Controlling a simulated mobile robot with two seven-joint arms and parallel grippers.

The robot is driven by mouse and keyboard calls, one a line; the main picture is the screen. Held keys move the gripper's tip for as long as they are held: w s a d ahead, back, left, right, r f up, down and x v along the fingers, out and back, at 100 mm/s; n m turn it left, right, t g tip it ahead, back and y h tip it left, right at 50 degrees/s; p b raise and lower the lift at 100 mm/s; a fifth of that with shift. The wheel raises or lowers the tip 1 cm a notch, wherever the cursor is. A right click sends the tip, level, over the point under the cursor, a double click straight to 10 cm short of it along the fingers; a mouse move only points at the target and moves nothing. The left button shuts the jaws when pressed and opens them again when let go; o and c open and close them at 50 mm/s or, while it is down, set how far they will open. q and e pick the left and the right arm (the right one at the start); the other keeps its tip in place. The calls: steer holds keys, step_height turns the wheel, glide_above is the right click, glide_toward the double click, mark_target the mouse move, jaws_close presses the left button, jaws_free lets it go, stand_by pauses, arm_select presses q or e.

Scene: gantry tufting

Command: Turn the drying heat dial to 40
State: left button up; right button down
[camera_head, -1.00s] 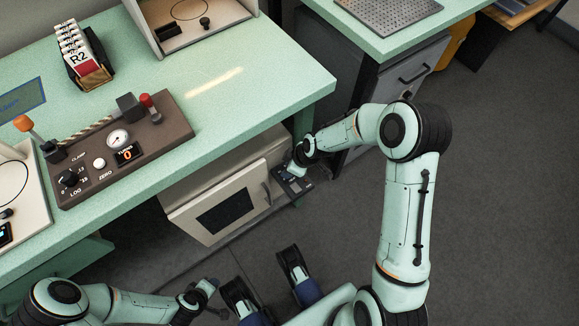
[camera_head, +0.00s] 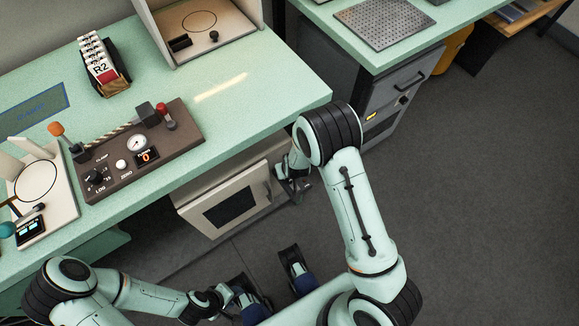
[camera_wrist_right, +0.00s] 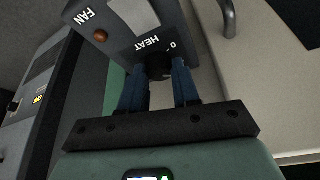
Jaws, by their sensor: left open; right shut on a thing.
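The heat dial (camera_wrist_right: 158,70) is a dark knob on a dark grey panel (camera_wrist_right: 110,22) that looks upside down in the right wrist view. The word HEAT and a 0 mark stand beside it; its pointer and the 40 mark are hidden. My right gripper (camera_wrist_right: 160,82) is shut on the knob, one blue finger on each side. In the head view, my right arm mostly covers this panel, at the right side of the cream drying cabinet (camera_head: 180,209). My left gripper (camera_head: 227,296) is open and empty low in the head view, away from the cabinet.
The green bench (camera_head: 270,85) overhangs the cabinet. On it are a brown control box (camera_head: 150,165), a label rack (camera_head: 103,65) and a cream unit (camera_head: 60,205). A grey drawer unit (camera_head: 390,95) stands right of my right arm. The grey floor on the right is clear.

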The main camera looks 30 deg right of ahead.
arm_select(q)
steer(key=shift+s+r+p, duration=0.25)
steer(key=shift+r+p, duration=0.3)
steer(key=shift+r, duration=0.05)
arm_select(e)
steer(key=shift+m, duration=0.7)
steer(key=shift+h, duration=0.3)
steer(key=c, duration=0.8)
jaws_free()
steer(key=shift+c, duration=0.2)
arm_select(q)
steer(key=r+p, duration=0.1)
steer(key=s+r+p, duration=0.1)
steer(key=p, duration=0.1)
steer(key=r+g+p, duration=0.1)
steer(key=shift+s+r+p, duration=0.25)
steer(key=shift+r+p, duration=0.05)
arm_select(e)
steer(key=v, duration=1.3)
steer(key=shift+r, duration=0.2)
